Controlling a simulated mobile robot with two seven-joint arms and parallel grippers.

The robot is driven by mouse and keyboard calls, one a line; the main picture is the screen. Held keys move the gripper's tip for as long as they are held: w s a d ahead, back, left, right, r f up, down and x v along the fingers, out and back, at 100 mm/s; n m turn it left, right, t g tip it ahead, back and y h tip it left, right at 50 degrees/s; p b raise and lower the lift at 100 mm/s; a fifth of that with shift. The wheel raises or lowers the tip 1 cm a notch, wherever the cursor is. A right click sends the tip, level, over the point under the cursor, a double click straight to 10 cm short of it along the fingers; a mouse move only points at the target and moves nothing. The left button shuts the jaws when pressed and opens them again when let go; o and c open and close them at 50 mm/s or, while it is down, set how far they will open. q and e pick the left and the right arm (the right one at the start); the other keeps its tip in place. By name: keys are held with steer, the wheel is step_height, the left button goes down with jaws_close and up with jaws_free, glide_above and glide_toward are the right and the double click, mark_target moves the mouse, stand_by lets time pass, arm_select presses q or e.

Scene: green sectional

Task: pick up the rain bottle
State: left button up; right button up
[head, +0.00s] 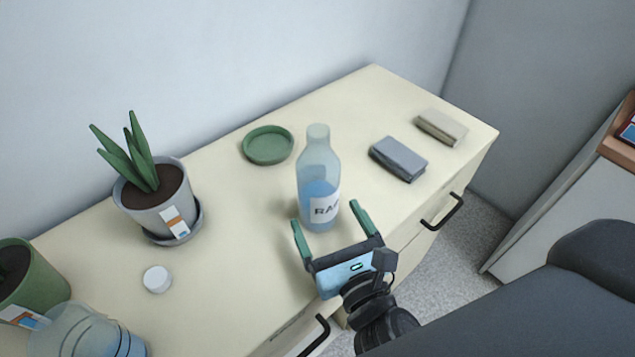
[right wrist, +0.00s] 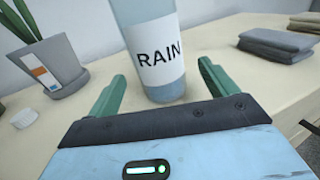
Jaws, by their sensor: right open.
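The rain bottle (head: 318,180) is clear blue with a white label and stands upright on the cream dresser top. Its label, reading RAIN, faces my gripper in the right wrist view (right wrist: 155,55). My right gripper (head: 328,220) is open at the front of the bottle, with its green fingers pointing at the bottle's lower part. In the right wrist view the fingers (right wrist: 157,92) are to either side of the bottle's base, which appears just beyond or between the tips; I cannot tell which. Nothing is held. My left gripper is not in view.
A potted plant (head: 157,205), a white round lid (head: 157,279), a green pot (head: 22,275) and a clear ribbed container (head: 80,335) are on the left. A green dish (head: 267,147) lies behind the bottle. Two folded stacks, grey-blue (head: 398,160) and beige (head: 441,127), lie to its right.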

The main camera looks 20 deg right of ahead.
mark_target(313, 150)
steer(key=shift+w, duration=0.8)
steer(key=shift+w+r, duration=0.1)
steer(key=shift+w, duration=0.1)
steer(key=w+p, duration=0.1)
steer(key=w, duration=0.3)
steer(key=shift+w+a+r, duration=0.1)
steer(key=shift+w+r, duration=0.05)
steer(key=shift+w, duration=0.25)
steer(key=shift+c, duration=0.2)
steer(key=c, duration=1.1)
step_height(313, 150, up, 9)
steer(key=p, duration=0.3)
steer(key=shift+r, duration=0.2)
steer(key=shift+c, duration=0.2)
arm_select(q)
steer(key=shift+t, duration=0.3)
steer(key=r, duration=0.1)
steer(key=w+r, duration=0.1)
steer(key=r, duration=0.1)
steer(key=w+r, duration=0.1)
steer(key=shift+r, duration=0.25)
arm_select(e)
steer(key=shift+r, duration=0.35)
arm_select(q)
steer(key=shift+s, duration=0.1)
